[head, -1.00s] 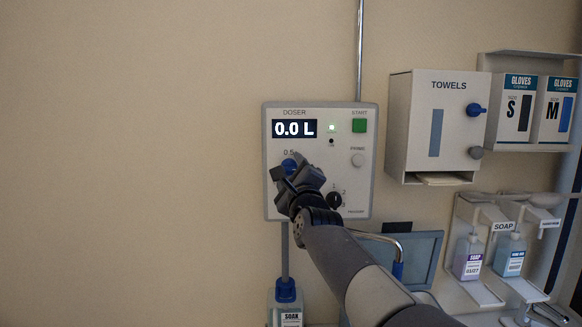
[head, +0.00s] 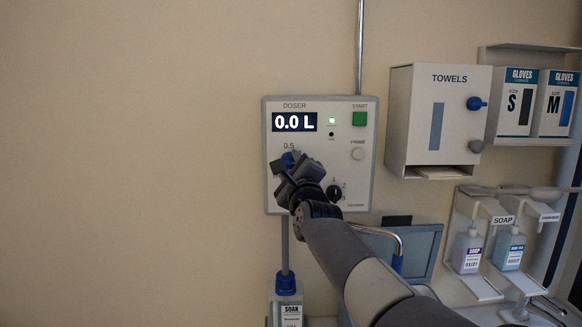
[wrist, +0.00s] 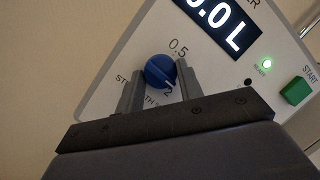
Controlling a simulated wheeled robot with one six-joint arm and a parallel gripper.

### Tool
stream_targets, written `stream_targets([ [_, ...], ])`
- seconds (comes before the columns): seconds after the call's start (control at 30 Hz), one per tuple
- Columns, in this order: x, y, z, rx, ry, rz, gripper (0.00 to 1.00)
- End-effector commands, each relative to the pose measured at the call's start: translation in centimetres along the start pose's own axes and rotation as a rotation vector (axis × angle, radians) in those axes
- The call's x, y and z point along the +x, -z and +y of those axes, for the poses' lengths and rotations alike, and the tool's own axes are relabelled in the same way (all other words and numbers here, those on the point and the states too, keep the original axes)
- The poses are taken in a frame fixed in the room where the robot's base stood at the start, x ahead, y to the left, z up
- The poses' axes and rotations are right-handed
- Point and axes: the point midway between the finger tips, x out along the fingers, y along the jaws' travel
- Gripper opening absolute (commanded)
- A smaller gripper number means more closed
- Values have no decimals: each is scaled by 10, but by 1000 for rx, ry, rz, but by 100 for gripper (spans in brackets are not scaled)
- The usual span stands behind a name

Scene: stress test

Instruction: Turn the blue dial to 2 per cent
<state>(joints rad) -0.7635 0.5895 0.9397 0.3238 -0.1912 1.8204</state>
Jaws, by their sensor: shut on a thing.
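The blue dial (wrist: 158,70) is on the front of the doser panel (head: 318,108). In the wrist view its white mark is at the lower right, close to the printed 2; 0.5 is printed above the dial. My gripper (wrist: 160,80) has one finger on each side of the dial and is shut on it. In the head view my gripper (head: 292,170) covers most of the dial, and only a blue bit (head: 289,160) shows. The display (head: 294,122) reads 0.0 L.
A green START button (head: 359,118), a pale PRIME button (head: 357,154) and a small black dial (head: 334,193) are on the same panel. A towel dispenser (head: 435,120) is to the right. A bottle (head: 287,300) hangs below. The wall at left is bare.

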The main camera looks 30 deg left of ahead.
Motion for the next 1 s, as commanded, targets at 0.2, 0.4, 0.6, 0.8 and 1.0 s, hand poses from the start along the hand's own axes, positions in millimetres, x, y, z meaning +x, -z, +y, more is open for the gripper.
stream_targets([
  [0.2, 0, 0, 3, 72, 20, 5, 12],
  [0.4, 0, 0, 4, 199, 58, 14, 12],
  [0.6, 0, -1, 4, 328, 95, 24, 12],
  [0.8, 0, -1, 4, 426, 126, 32, 12],
  [1.0, 0, -1, 4, 478, 142, 37, 12],
])
